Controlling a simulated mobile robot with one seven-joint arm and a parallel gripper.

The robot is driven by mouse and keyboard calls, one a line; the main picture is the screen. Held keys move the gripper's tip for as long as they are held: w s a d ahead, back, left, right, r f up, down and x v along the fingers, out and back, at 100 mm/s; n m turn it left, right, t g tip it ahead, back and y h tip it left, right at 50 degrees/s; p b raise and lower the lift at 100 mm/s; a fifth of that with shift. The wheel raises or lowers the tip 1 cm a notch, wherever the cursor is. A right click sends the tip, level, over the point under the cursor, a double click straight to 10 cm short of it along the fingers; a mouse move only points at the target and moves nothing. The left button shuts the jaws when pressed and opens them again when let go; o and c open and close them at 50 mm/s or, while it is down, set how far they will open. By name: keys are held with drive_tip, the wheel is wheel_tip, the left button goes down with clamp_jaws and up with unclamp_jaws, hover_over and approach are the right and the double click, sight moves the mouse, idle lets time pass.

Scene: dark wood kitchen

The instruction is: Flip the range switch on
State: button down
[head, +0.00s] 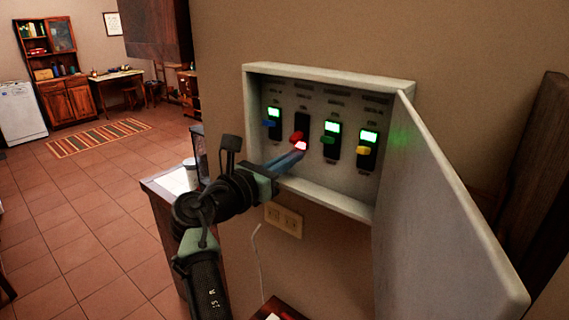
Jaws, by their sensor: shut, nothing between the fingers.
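A white breaker box (330,75) is mounted on the wall in the head view, with its door (440,200) swung open to the right. Inside is a row of several switches. The second from the left has a red lever (297,136) and a red-pink light (300,146) at its lower end. The others have a blue lever (268,123), a green lever (328,140) and a yellow lever (363,149), each with a green light above. The labels are too small to read. My gripper (296,155) is shut and empty, its tips just below the red lever; I cannot tell whether they touch.
A wall outlet (284,220) is below the box. A counter or cabinet edge (160,190) with a white cup (191,173) is left of my arm. The open door bounds the right side. Tiled floor (85,215) is clear at left.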

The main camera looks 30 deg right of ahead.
drive_tip(key=shift+s+a+r, duration=0.2)
drive_tip(key=shift+a+r, duration=0.1)
drive_tip(key=shift+r, duration=0.45)
drive_tip(key=shift+p, duration=0.35)
drive_tip(key=shift+r+p, duration=0.25)
drive_tip(key=shift+p, duration=0.45)
drive_tip(key=shift+f+y, duration=0.1)
drive_tip(key=shift+y, duration=0.2)
drive_tip(key=shift+a+r+g+y+p, duration=0.25)
drive_tip(key=shift+y+p, duration=0.25)
drive_tip(key=shift+p, duration=1)
